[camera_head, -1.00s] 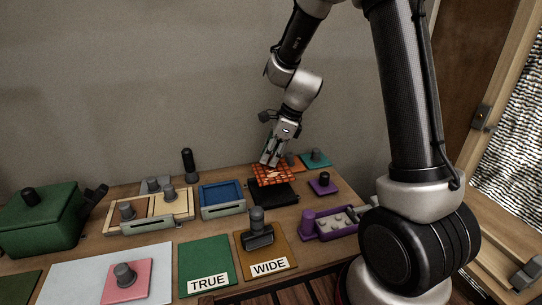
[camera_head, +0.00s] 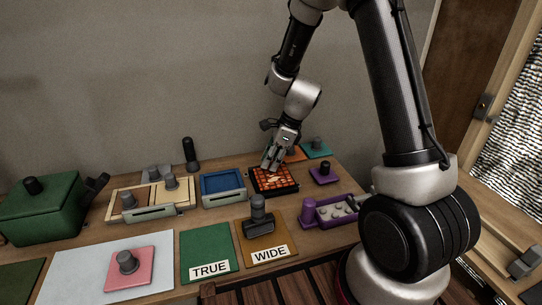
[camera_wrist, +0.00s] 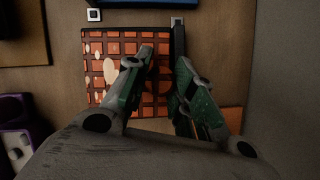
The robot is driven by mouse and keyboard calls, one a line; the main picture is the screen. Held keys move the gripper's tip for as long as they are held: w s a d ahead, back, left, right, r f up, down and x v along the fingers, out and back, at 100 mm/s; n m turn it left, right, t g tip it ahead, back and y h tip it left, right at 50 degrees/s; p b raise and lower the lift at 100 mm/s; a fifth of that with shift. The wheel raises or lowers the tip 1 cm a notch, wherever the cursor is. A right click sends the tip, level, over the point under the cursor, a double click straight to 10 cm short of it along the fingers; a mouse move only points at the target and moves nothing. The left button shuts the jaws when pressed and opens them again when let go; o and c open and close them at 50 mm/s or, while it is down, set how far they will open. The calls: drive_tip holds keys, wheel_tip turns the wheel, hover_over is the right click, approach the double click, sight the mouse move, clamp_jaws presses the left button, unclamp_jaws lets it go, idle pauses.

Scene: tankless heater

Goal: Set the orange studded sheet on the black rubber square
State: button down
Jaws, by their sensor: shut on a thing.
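The orange studded sheet (camera_head: 264,185) is gridded with dark lines and has a pale patch. It also shows in the wrist view (camera_wrist: 101,47). It lies over the black rubber square (camera_head: 291,190), nearly in line with it. A dark strip of the square (camera_wrist: 178,42) shows along the sheet's right side in the wrist view. My gripper (camera_head: 268,167) is shut on the sheet, its fingertips at the sheet's far part; they also show in the wrist view (camera_wrist: 161,62). I cannot tell whether the sheet touches the square; most of the square is hidden.
A blue tray (camera_head: 222,184) stands just left of the square. A purple piece with a knob (camera_head: 324,175) is to the right, and a teal one (camera_head: 316,150) behind. A brown WIDE panel (camera_head: 268,243) with a grey handle is in front.

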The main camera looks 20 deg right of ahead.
drive_tip(key=shift+f, duration=0.45)
idle(0.6)
drive_tip(key=c, duration=1.1)
unclamp_jaws()
drive_tip(key=v, duration=1.2)
